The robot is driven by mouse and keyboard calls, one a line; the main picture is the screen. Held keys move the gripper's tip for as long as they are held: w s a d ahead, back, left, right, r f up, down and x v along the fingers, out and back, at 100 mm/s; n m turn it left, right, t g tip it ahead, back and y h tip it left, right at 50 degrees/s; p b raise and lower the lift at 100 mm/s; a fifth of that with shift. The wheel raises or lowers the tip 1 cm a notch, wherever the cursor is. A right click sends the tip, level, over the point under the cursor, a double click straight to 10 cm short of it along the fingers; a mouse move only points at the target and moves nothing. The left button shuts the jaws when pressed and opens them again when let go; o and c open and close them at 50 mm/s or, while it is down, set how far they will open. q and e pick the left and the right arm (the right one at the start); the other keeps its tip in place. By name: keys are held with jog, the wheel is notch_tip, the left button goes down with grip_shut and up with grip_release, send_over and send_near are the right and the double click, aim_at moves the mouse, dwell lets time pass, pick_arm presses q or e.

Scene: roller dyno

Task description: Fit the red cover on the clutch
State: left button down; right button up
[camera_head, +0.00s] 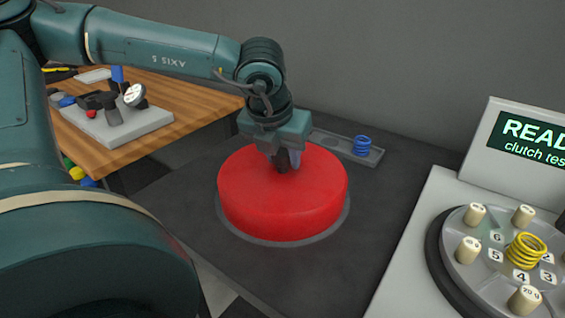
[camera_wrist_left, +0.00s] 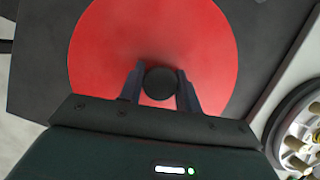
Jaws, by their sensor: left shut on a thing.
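The red cover (camera_head: 270,205) is a large round drum shape on the dark grey bench, with a thin grey rim showing around its foot. In the left wrist view its red top (camera_wrist_left: 150,35) fills the middle. My left gripper (camera_head: 285,165) is over the top of the cover, its fingers shut on the cover's dark round knob. The knob (camera_wrist_left: 160,84) shows between the two fingers in the left wrist view. The clutch is not visible apart from the cover; whatever is under the cover is hidden. My right gripper is not in view.
A grey tray (camera_head: 330,142) with a blue spring (camera_head: 362,146) lies behind the cover. At right stands a clutch tester (camera_head: 430,190) with a display, a round plate of pegs and a yellow spring (camera_head: 525,251). A wooden table (camera_head: 190,95) with tools is at left.

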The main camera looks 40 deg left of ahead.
pick_arm(q)
notch_tip(320, 180, up, 10)
jog(key=shift+f+p, duration=0.1)
jog(key=shift+p, duration=0.35)
notch_tip(320, 180, up, 7)
jog(key=p, duration=0.4)
jog(key=shift+r, duration=0.2)
